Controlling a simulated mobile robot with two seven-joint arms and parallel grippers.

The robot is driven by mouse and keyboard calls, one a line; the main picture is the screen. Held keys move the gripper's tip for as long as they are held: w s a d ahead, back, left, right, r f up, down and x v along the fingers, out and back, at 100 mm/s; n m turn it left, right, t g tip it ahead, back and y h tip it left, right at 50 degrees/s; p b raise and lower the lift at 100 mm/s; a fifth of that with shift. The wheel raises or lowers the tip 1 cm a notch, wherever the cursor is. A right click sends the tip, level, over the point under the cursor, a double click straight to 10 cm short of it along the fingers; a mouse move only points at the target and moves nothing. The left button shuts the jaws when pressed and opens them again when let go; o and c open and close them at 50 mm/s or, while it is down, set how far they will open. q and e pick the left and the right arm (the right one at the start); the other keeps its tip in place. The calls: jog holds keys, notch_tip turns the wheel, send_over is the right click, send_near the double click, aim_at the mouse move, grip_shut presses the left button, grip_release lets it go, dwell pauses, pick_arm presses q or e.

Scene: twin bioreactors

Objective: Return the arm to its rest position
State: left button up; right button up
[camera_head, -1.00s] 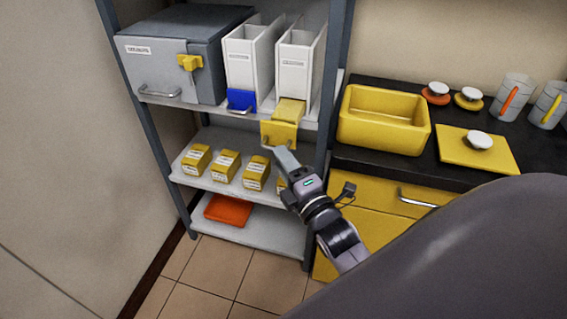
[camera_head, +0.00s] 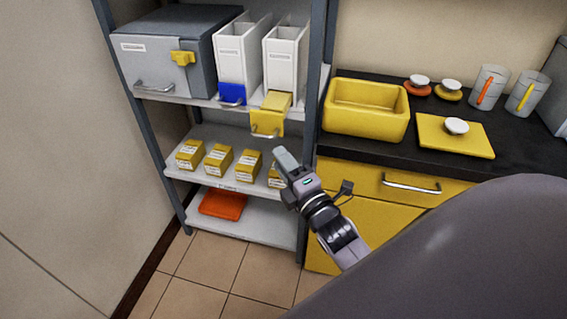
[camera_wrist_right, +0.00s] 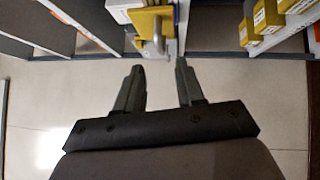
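My right gripper (camera_head: 284,158) is in front of the shelf rack, below and to the right of the yellow pull-out piece with a handle (camera_head: 268,122), and apart from it. In the right wrist view the two fingers of the right gripper (camera_wrist_right: 159,66) are spread with nothing between them. The yellow piece with its handle (camera_wrist_right: 152,24) shows beyond the fingertips there. It juts from the front of the right white file holder (camera_head: 285,58). My left gripper is not in view.
Several yellow boxes (camera_head: 219,160) stand on the middle shelf, partly behind my right gripper. An orange item (camera_head: 223,203) lies on the bottom shelf. A black counter (camera_head: 465,165) with a yellow bin (camera_head: 365,122) is at the right. Tiled floor (camera_head: 215,262) is clear below.

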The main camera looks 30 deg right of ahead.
dwell(0.3)
jog(key=s+a+f+m+g+y, duration=0.1)
jog(key=s+a+f+m+g, duration=0.2)
jog(key=s+f+m, duration=0.2)
jog(key=s+a+f+m+g+y, duration=0.1)
jog(key=s+a+f+m+g, duration=0.2)
jog(key=s+f+m, duration=0.2)
jog(key=s+a+f+m+g+y+p, duration=0.1)
jog(key=s+a+f+m+g, duration=0.1)
jog(key=s+f+m, duration=0.4)
notch_tip(320, 180, down, 2)
jog(key=s+g, duration=0.1)
jog(key=s, duration=0.1)
jog(key=shift+s+a+f, duration=0.15)
jog(key=shift+s+a, duration=0.15)
jog(key=shift+a, duration=0.1)
